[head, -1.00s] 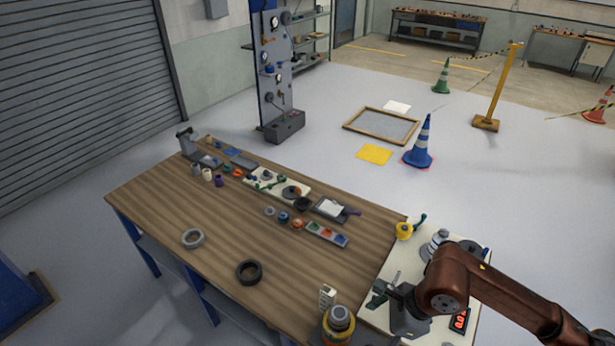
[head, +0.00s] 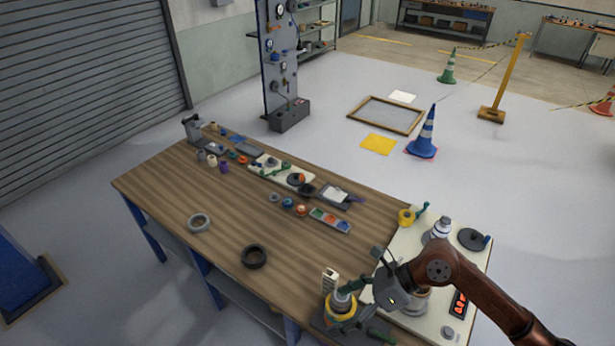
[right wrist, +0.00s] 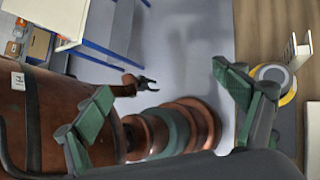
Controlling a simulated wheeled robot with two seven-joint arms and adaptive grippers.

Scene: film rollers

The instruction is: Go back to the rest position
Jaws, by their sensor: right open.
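My right gripper (head: 363,268) is in the lower right of the head view, over the near right end of the wooden table (head: 225,185), beside the white board (head: 398,252). Its green fingers stand wide apart with nothing between them; they also show in the right wrist view (right wrist: 162,82). A yellow and grey can (head: 342,303) is close to the fingers in the head view; I cannot tell whether they touch. My left gripper is outside the head view. A small dark gripper on a brown arm (right wrist: 140,84), apparently my left one, shows in the right wrist view.
A grey ring (head: 199,223) and a black ring (head: 254,257) lie on the table's clear front half. Small parts and trays line its back edge. A white bottle-like piece (head: 441,229) and a dark disc (head: 473,239) are on the board. The floor behind is mostly open, with a blue cone (head: 425,133).

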